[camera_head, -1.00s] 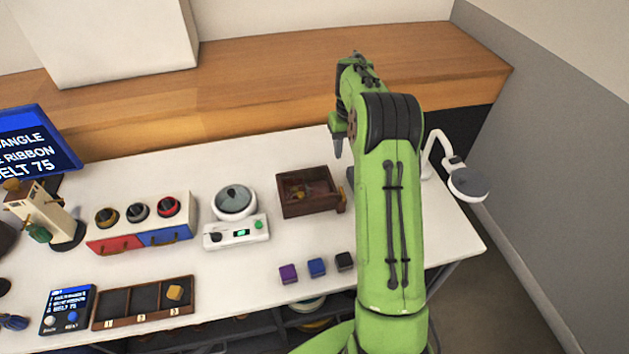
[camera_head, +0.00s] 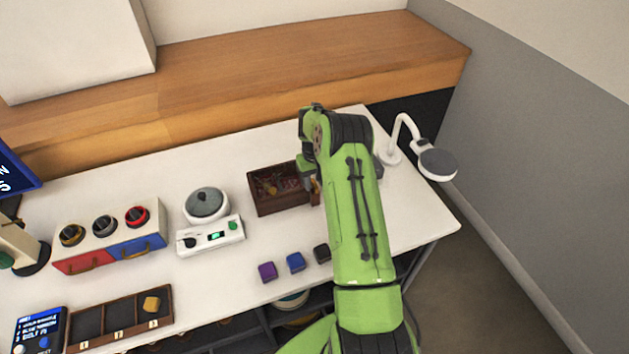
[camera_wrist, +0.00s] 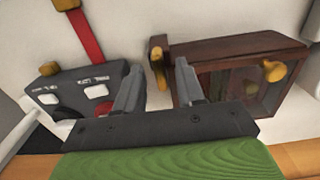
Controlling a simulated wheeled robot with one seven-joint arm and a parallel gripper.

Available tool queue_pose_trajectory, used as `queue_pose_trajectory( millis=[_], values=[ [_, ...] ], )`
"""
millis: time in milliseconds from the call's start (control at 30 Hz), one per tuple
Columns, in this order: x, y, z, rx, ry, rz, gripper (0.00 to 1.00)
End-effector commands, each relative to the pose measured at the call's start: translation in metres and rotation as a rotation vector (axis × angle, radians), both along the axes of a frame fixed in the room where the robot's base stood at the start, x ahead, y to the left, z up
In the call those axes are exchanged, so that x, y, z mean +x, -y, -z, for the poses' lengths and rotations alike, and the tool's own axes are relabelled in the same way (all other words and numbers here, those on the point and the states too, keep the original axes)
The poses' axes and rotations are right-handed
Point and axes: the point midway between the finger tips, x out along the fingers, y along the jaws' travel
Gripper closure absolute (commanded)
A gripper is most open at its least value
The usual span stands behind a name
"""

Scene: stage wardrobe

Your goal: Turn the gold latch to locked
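The gold latch (camera_wrist: 159,74) is at the left side of the dark wooden box (camera_wrist: 228,46) in the wrist view. Its gold end and a short bar show. In the head view the box (camera_head: 280,208) stands at the table's right part, and my arm partly covers its right end. My gripper (camera_wrist: 158,64) is open, with one finger on each side of the latch in the wrist view. I cannot tell whether the fingers touch it. Whether the latch stands at locked cannot be read.
A grey device (camera_wrist: 85,88) with white labels and a red strap lies left of the fingers in the wrist view.

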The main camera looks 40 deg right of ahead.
Motion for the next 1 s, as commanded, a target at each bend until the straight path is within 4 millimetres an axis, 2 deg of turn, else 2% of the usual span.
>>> queue_pose_trajectory(
  millis=[167, 267, 433, 767, 1000],
  values=[
    [0.0002, 0.0001, -0.0003, 0.000, 0.001, 0.000, 0.62],
    [0.0001, 0.0000, -0.0004, 0.000, 0.000, 0.000, 0.74],
    [0.0001, 0.0000, -0.0006, 0.000, 0.000, 0.000, 1.00],
    [0.0002, 0.0001, -0.0007, 0.000, 0.000, 0.016, 1.00],
    [0.0003, 0.0002, -0.0004, 0.000, 0.001, 0.113, 1.00]
  ],
)
